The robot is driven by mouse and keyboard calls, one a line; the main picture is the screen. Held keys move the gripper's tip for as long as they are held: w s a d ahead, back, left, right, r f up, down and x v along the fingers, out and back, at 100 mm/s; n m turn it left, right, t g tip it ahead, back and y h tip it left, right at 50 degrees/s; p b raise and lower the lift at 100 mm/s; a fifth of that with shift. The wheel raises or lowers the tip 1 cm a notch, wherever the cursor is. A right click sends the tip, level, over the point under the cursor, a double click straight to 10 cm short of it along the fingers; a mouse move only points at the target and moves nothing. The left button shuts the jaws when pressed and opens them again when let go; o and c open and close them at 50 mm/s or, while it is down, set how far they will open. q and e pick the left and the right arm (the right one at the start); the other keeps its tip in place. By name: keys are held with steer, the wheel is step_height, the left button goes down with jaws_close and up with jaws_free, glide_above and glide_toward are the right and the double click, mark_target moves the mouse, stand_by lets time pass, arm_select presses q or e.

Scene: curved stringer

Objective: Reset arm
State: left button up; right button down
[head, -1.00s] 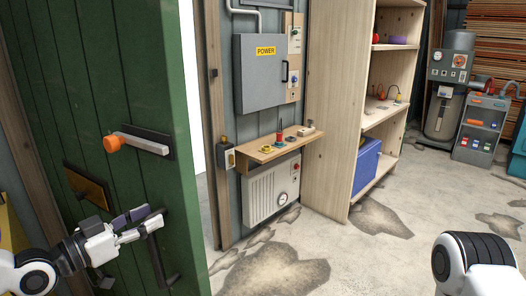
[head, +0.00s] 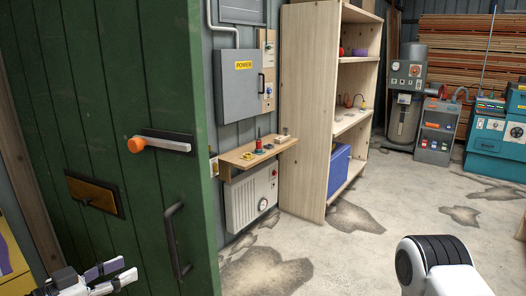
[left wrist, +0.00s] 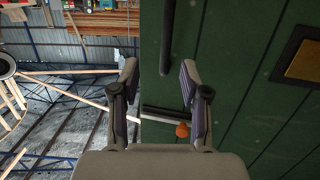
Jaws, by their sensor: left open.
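My left gripper (head: 108,276) is low at the left of the head view, in front of the green door (head: 110,100). It is open and empty; its two spread fingers also show in the left wrist view (left wrist: 160,85). The door carries a lever handle with an orange end (head: 160,144), a dark vertical pull handle (head: 176,242) and a brass plate (head: 92,193). The gripper is apart from all of them in the head view. Part of my right arm shows at the lower right, but its gripper is out of view.
A small wooden shelf (head: 236,157) with small parts sits under a grey power box (head: 238,84). A tall wooden shelf unit (head: 305,120) holds a blue bin (head: 339,172). Machines stand at the back right. The concrete floor (head: 390,215) in the middle is clear.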

arm_select(q)
steer(key=s+d+f+g+y, duration=0.1)
steer(key=s+d+f+g, duration=0.15)
steer(key=s+f, duration=0.45)
steer(key=s+d+f+n+g+y, duration=0.1)
steer(key=s+d+f+g+y, duration=0.2)
steer(key=f, duration=0.9)
steer(key=s+d+f+g, duration=0.2)
steer(key=s+f+g, duration=0.25)
steer(key=f, duration=0.45)
steer(key=s+a+f+n+g+y, duration=0.3)
steer(key=s+f+n+y, duration=0.2)
steer(key=s, duration=0.8)
step_height(320, 180, down, 3)
steer(key=shift+a+r+n, duration=0.1)
steer(key=shift+a+n, duration=0.2)
steer(key=shift+n, duration=0.3)
steer(key=shift+w+d, duration=0.15)
